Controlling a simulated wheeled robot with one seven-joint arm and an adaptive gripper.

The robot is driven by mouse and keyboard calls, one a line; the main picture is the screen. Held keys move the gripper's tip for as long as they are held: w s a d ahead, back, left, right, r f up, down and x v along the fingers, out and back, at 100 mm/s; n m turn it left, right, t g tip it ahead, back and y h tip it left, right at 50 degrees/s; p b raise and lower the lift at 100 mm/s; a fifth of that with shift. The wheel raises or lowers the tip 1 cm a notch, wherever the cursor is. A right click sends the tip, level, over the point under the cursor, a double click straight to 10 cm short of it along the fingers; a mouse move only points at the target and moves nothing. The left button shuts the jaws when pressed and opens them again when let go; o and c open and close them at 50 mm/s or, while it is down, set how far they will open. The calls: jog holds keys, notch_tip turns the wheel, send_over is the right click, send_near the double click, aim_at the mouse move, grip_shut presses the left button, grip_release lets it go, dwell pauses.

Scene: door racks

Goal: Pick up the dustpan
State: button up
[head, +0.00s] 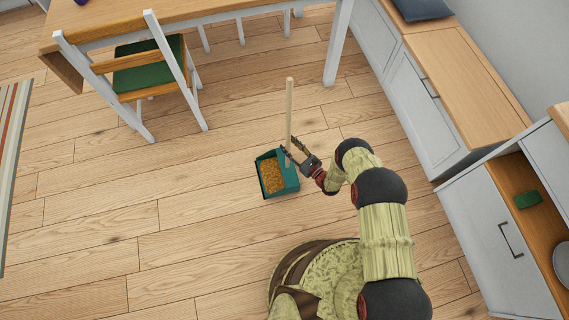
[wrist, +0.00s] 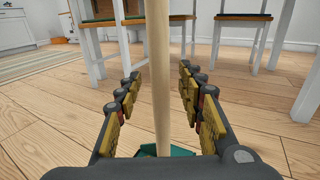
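The dustpan (head: 290,178) is a teal-green pan on the wood floor with a long, upright, light wooden handle (head: 289,105). Yellow-brown bits (head: 271,176) lie in the pan. My gripper (head: 292,150) is at the lower part of the handle, just above the pan. In the wrist view my gripper (wrist: 160,95) is open, with one finger on each side of the handle (wrist: 160,60). Gaps show between the handle and both fingers. The top of the handle is out of the wrist view. Only part of the teal pan (wrist: 174,151) shows there, low between the fingers.
A wooden table (head: 130,18) with white legs and a chair with a green seat (head: 148,70) stand at the upper left. White cabinets (head: 415,95) line the right side. A striped rug (head: 12,140) lies at the left edge. Floor left of the dustpan is clear.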

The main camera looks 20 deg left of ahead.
jog(key=shift+w+a, duration=0.3)
jog(key=shift+a, duration=0.25)
jog(key=shift+c, duration=0.7)
jog(key=c, duration=0.7)
jog(key=shift+r, duration=0.1)
grip_shut()
